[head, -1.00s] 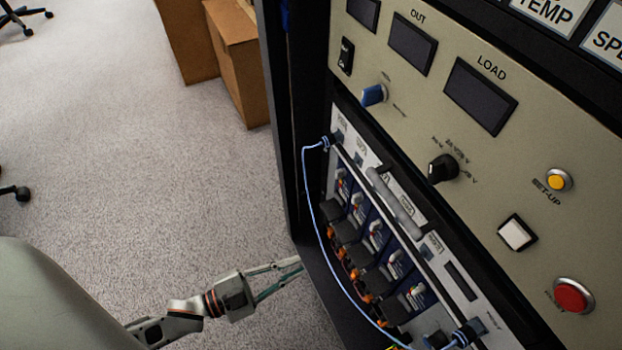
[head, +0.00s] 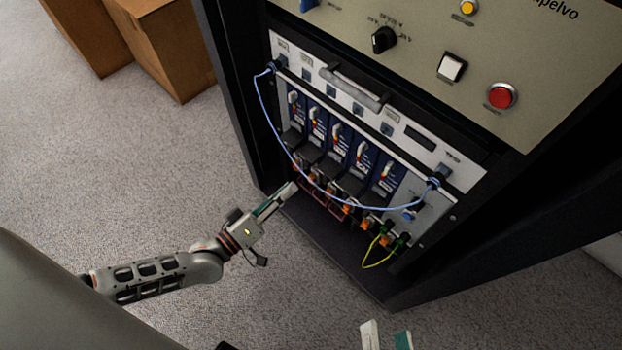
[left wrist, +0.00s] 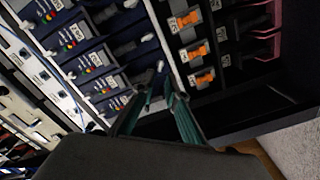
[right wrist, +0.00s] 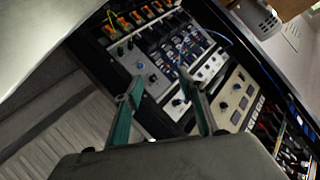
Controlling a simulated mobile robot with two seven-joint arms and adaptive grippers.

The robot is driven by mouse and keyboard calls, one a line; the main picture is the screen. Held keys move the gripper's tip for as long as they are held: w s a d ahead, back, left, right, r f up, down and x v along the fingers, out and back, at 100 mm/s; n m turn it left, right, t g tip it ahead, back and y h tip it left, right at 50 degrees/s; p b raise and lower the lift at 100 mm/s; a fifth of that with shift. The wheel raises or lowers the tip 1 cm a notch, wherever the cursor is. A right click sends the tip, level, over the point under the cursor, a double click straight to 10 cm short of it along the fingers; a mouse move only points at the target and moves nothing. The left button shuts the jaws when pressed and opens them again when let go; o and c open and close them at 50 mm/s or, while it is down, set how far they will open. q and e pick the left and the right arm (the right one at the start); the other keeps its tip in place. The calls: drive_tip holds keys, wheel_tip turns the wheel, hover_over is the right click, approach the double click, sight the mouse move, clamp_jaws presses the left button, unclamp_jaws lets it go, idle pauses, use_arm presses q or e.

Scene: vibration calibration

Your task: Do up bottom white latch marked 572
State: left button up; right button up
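The rack unit in the head view has a row of blue modules (head: 336,143) with white latches (head: 362,149) near their tops. Black levers sit below them. In the left wrist view white-tipped levers (left wrist: 148,38) line the module edges. The number 572 is not legible in any view. My left gripper (head: 291,189) is at the lower left of the modules; its fingertips (left wrist: 160,82) are a narrow gap apart with nothing held, pointing at a white tip. My right gripper (head: 386,337) is open and empty at the bottom edge; its fingers (right wrist: 162,80) show wide apart in the right wrist view.
A blue cable (head: 330,200) loops across the module fronts. A yellow-green cable (head: 377,263) hangs at the lower right. Orange connectors (left wrist: 190,20) run beside the modules. A panel with a red button (head: 502,96) is above. Cardboard boxes (head: 165,50) stand behind left. Carpet in front is clear.

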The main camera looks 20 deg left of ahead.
sight(313, 166)
use_arm(q)
drive_tip(key=b+x, duration=0.1)
drive_tip(key=x, duration=0.6)
drive_tip(key=shift+w+b, duration=0.35)
drive_tip(key=shift+w, duration=0.05)
use_arm(e)
drive_tip(key=shift+a+r+m, duration=0.1)
drive_tip(key=shift+a+m, duration=0.5)
drive_tip(key=shift+m, duration=0.6)
use_arm(q)
drive_tip(key=shift+d+f, duration=0.1)
clamp_jaws()
